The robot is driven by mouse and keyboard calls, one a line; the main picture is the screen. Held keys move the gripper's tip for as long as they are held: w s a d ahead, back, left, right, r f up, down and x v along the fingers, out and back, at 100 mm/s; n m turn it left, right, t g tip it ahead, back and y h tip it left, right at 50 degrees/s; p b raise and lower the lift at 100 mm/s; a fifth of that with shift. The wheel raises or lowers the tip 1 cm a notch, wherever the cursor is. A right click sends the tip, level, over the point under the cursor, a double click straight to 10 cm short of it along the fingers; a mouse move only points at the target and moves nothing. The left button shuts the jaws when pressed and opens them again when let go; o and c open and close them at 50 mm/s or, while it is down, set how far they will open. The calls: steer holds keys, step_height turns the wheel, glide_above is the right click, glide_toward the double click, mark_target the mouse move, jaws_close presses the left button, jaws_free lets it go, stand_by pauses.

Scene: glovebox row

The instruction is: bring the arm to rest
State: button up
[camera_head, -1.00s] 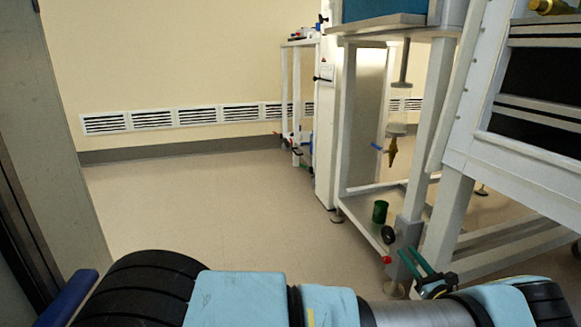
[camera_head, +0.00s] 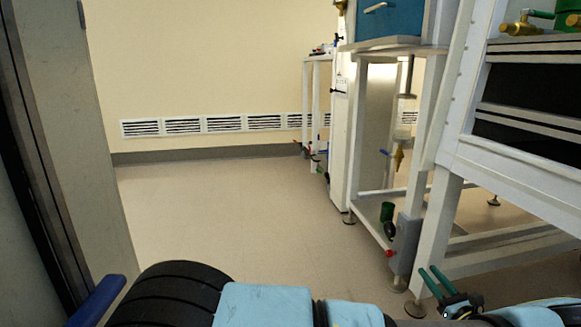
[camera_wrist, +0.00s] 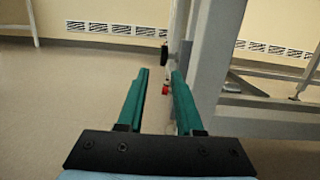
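My gripper (camera_wrist: 158,82) shows in the wrist view with its two green fingers apart and nothing between them. Floor and a small red knob (camera_wrist: 165,89) show beyond the gap, near a grey frame post. In the head view my gripper (camera_head: 437,282) is low at the right, in front of the white frame's legs. My light-blue arm links lie across the bottom of that view. I cannot tell whether the fingers touch the frame.
White glovebox frames (camera_head: 448,215) stand along the right. A grey door edge (camera_head: 75,130) is at left. The middle floor is clear.

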steer(key=w+a+r+n+g+y+p, duration=0.1)
steer(key=w+a+r+n+g+y, duration=0.3)
steer(key=a, duration=0.6)
steer(key=a+r+n+g+p, duration=0.1)
steer(key=a+r+n+g, duration=0.1)
steer(key=a+n+g, duration=0.55)
steer(key=w+a+r+n+g+y+p, duration=0.1)
steer(key=w+a+r+n+g, duration=0.15)
steer(key=a, duration=0.85)
steer(key=s+a+r+n+g+h+p, duration=0.1)
steer(key=s+a+r+n+g+h, duration=0.35)
steer(key=s+a+r+n, duration=0.45)
steer(key=s+a+r+n+t+h+p, duration=0.1)
steer(key=s+a+r+n+h+p, duration=0.1)
steer(key=s+a+r+n+h, duration=0.5)
step_height(320, 180, up, 40)
steer(key=s+a+n+y+p, duration=0.1)
steer(key=n+y+p, duration=0.1)
steer(key=p, duration=3.6)
steer(key=shift+a+r, duration=0.15)
steer(key=shift+a, duration=0.05)
steer(key=shift+o, duration=0.2)
